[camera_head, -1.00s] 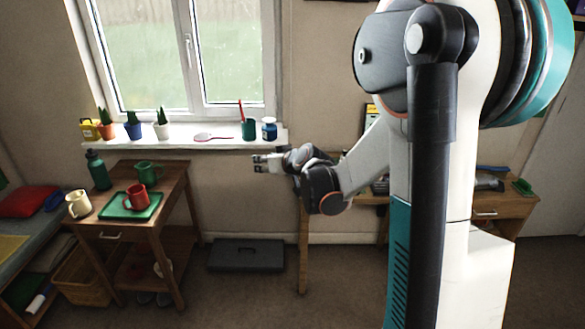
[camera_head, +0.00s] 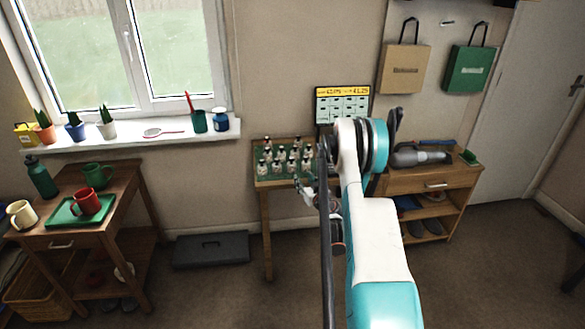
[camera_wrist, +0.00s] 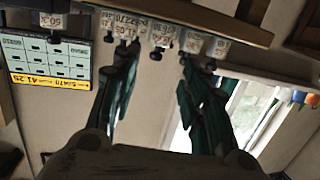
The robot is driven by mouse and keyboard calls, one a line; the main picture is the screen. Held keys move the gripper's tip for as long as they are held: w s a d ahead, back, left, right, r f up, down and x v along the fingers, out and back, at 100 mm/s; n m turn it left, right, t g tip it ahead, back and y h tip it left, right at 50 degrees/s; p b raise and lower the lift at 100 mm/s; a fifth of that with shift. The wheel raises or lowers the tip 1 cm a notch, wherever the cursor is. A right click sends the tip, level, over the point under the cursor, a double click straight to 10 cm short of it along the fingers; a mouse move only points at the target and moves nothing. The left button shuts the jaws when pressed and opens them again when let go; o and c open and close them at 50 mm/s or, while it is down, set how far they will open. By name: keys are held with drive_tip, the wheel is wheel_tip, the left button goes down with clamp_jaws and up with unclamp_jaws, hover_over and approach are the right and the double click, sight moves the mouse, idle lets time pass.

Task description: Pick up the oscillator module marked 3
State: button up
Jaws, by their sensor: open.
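Several small white modules with dark knobs on top (camera_head: 279,161) stand in rows on a green mat on a small wooden table (camera_head: 264,184). Their marks are too small to read in the head view, so I cannot tell which one is marked 3. In the wrist view, which is upside down, some white labelled modules (camera_wrist: 109,22) show along the top near the table edge (camera_wrist: 225,28). My gripper (camera_wrist: 156,68) is open and empty, its dark fingers apart and pointing toward the modules. In the head view my gripper (camera_head: 300,186) is small, at the table's front edge, partly hidden by my arm.
A yellow-topped chart board (camera_head: 342,105) stands behind the table; it also shows in the wrist view (camera_wrist: 46,60). A wooden shelf unit (camera_head: 430,184) holds a grey tool. A cart (camera_head: 125,205) with mugs stands left. A dark case (camera_head: 211,250) lies on the floor.

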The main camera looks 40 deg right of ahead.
drive_tip(key=b, duration=0.2)
approach(293, 168)
drive_tip(key=x, duration=0.3)
drive_tip(key=shift+w+d+f, duration=0.2)
drive_tip(key=shift+w+d, duration=0.05)
drive_tip(key=shift+w, duration=0.05)
drive_tip(key=shift+r+b+x, duration=0.2)
drive_tip(key=shift+b+x, duration=1.05)
drive_tip(key=shift+x, duration=1.75)
drive_tip(key=shift+a, duration=0.15)
drive_tip(key=c, duration=0.7)
